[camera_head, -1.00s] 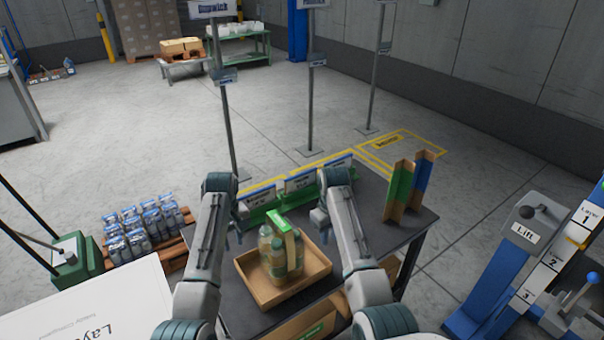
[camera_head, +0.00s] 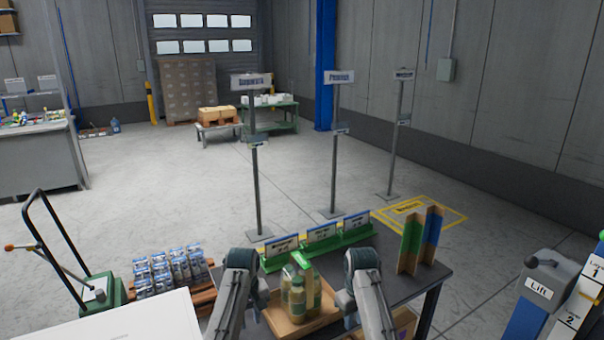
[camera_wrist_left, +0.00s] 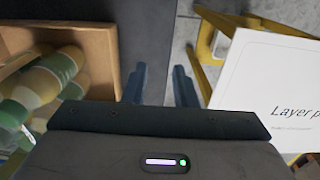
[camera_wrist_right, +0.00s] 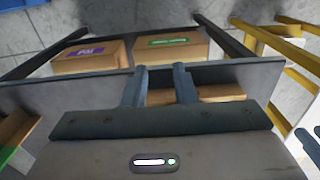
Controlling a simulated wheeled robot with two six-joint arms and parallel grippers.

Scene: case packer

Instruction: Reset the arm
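My two arms reach over the dark table (camera_head: 400,288) on either side of a cardboard tray (camera_head: 272,316) that holds several bottles (camera_head: 298,300) with pale green contents. In the left wrist view my left gripper (camera_wrist_left: 160,84) is open and empty, with the tray wall (camera_wrist_left: 103,60) and bottles to its left. In the right wrist view my right gripper (camera_wrist_right: 158,84) is open and empty above the table edge. Both gripper tips are hidden behind my arm links in the head view.
A green holder with several signs (camera_head: 322,237) stands along the table's back edge. Green and blue corner dividers (camera_head: 410,243) stand at its right. Two cardboard boxes (camera_wrist_right: 90,60) show beyond the table edge. A white board (camera_head: 140,322) and a pallet of bottles (camera_head: 168,270) are at left.

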